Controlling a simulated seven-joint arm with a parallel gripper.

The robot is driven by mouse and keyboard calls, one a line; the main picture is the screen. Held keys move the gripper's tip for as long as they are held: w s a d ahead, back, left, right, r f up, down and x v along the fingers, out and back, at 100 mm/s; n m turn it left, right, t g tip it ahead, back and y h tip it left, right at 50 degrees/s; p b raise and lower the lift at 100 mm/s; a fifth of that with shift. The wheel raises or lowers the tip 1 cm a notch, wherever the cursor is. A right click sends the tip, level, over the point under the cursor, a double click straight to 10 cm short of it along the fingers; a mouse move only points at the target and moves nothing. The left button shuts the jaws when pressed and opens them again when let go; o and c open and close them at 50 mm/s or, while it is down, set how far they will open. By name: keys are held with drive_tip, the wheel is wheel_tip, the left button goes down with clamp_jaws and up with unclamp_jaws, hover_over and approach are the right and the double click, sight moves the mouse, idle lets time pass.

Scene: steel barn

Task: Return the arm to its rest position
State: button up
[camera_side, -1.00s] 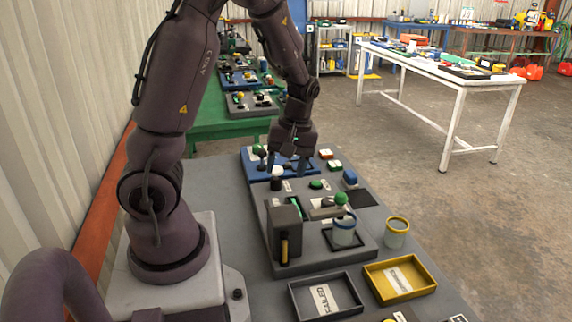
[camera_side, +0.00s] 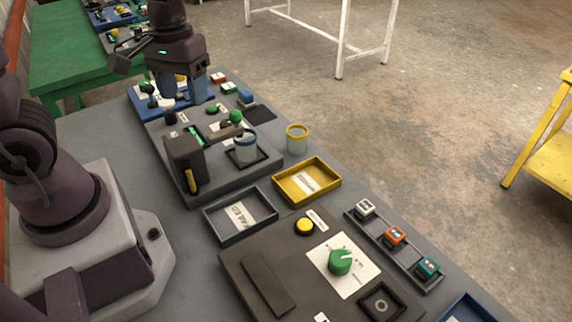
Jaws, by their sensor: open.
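My gripper (camera_side: 183,94) points down over the near edge of the blue board (camera_side: 140,99) at the far end of the bench. Its two fingers stand apart with nothing visible between them. They hide part of the blue board. I cannot tell whether the fingertips touch anything. My arm's base stands at the left of the picture, and the upper links are cut off by the frame.
A grey board carries a dark box (camera_side: 184,160), a green-knobbed lever (camera_side: 236,117) and a blue-rimmed cup (camera_side: 246,150). A yellow-rimmed cup (camera_side: 297,140), yellow tray (camera_side: 329,175) and dark tray (camera_side: 222,230) sit nearer. A dial panel (camera_side: 235,267) is in front.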

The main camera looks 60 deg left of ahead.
drive_tip(key=s+d+r+m+t, duration=0.4)
drive_tip(key=d+r, duration=0.4)
drive_tip(key=r, duration=0.3)
drive_tip(key=m+t, duration=0.1)
drive_tip(key=m, duration=0.1)
drive_tip(key=shift+m+t+y, duration=0.3)
drive_tip(key=shift+t, duration=0.1)
